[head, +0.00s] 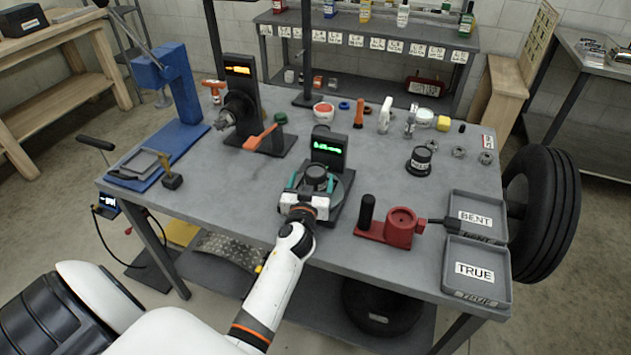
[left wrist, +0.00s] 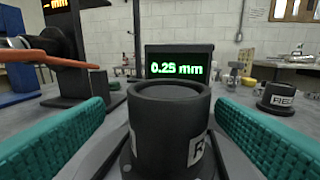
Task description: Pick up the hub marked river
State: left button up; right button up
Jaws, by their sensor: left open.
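A dark round hub (head: 316,176) sits on the round plate of a gauge stand (head: 328,146). In the left wrist view the hub (left wrist: 170,115) stands upright between my teal finger pads, and its white label shows only part of a letter like R. The word cannot be read in full. My left gripper (head: 314,187) is open around it, with a gap on both sides. A second dark hub (head: 419,160) stands to the right on the table; in the left wrist view its label (left wrist: 285,97) begins with RE. My right gripper is not in view.
The gauge display (left wrist: 178,67) reads 0.25 mm. A red fixture (head: 398,226) stands right of the gripper, before trays marked BENT (head: 478,197) and TRUE (head: 500,286). A black machine with an orange lever (head: 260,137) stands left.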

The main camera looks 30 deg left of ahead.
aim_at(317, 168)
pick_arm(q)
jog(key=x, duration=0.4)
jog(key=shift+w+d, duration=0.15)
jog(key=shift+w, duration=0.3)
jog(key=shift+s, duration=0.1)
jog(key=shift+c, duration=1.4)
jog(key=c, duration=1.2)
jog(key=shift+r, duration=0.15)
grip_shut()
